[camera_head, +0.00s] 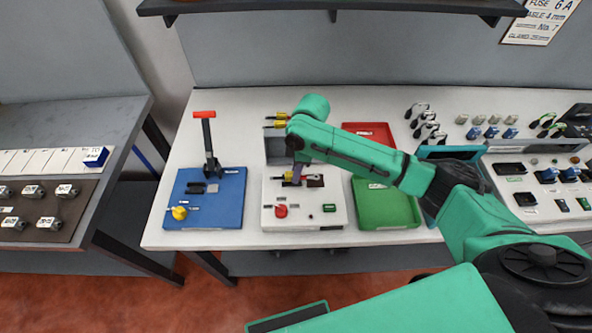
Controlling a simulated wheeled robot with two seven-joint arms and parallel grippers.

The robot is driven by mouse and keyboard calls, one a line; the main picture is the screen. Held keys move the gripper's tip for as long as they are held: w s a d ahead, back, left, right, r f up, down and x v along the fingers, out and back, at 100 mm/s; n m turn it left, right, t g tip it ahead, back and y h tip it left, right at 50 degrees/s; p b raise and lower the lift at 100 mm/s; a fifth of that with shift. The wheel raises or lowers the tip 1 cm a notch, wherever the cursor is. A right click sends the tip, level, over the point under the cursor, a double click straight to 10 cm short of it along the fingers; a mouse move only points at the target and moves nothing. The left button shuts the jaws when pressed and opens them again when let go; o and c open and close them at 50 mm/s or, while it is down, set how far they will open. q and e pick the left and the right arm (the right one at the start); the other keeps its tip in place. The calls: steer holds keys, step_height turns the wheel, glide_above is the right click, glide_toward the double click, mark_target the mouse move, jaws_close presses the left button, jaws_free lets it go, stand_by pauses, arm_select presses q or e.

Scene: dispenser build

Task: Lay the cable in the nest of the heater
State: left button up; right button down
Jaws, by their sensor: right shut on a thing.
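My right gripper (296,174) points down over the white station (304,220) in the middle of the table, close above its top. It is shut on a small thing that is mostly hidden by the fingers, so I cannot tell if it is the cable. Yellowish bits show beside the fingertips. The station has a dark recess, a red knob (281,211) and a green button (329,208). Several looped black and white cable-like pieces (419,110) lie at the back right. I cannot pick out the heater or its nest for sure. My left gripper is not in view.
A blue fixture (228,210) with a red-topped lever (206,135) stands left of the station. A green tray (398,211) and a red tray (375,128) lie to the right, partly under my right arm. A shelf (330,7) hangs at the back.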

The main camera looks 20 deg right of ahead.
steer(key=shift+s+f, duration=0.15)
steer(key=shift+f, duration=0.25)
stand_by(0.6)
steer(key=c, duration=0.8)
jaws_free()
steer(key=shift+o, duration=0.5)
steer(key=shift+f, duration=0.1)
